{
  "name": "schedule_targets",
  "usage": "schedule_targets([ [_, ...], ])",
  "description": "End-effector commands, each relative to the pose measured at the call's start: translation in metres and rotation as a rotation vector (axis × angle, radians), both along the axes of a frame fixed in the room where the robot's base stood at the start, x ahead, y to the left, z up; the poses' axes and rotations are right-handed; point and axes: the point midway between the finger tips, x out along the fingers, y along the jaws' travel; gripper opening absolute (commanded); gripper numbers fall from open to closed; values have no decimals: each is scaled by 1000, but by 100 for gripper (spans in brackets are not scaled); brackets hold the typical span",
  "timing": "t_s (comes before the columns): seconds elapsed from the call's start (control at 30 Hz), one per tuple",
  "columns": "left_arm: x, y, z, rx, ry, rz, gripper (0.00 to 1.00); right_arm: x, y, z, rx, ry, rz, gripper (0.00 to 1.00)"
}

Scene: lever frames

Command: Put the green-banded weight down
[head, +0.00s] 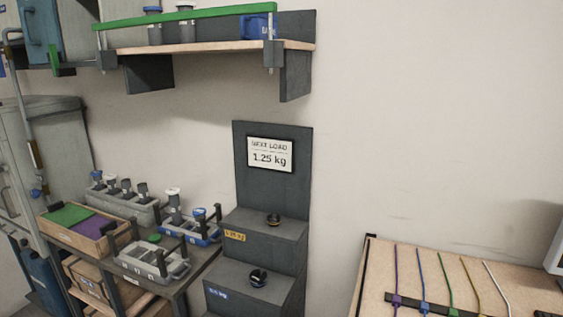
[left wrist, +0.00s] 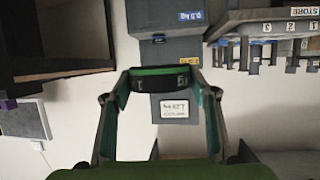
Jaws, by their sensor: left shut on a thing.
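The green-banded weight (left wrist: 160,84) is a dark piece with a green band along its top edge in the left wrist view. My left gripper (left wrist: 159,90) is shut on it, with one teal-lined finger at each side. Neither this weight nor my grippers show in the head view. A dark grey stepped stand (head: 273,240) stands against the wall, with a dark round piece on its upper step (head: 273,219) and another on its lower step (head: 258,278). A sign (head: 270,154) on its back reads 1.25 kg. Part of the stand also shows in the left wrist view (left wrist: 165,55).
Left of the stand, a low table holds grey trays (head: 150,262), a blue tray (head: 190,233) and a wooden box (head: 85,227). A wall shelf (head: 210,47) with a green bar (head: 185,14) hangs above. A board with coloured cords (head: 455,285) is at right.

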Motion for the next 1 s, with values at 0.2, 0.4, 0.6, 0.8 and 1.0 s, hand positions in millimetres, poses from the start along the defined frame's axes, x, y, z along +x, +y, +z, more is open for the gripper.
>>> schedule_targets([
  [0.2,2,-21,31,3,-13,-92,0,0,0,0,0,0,0,40],
  [0.4,-2,-37,44,-5,-9,-155,0,0,0,0,0,0,0,40],
  [0.6,-5,-44,56,-6,-9,-197,0,0,0,0,0,0,0,40],
  [0.8,-16,-62,80,-8,-10,-305,0,0,0,0,0,0,0,40],
  [1.0,-36,-75,101,-9,-13,-427,0,0,0,0,0,0,0,40],
])
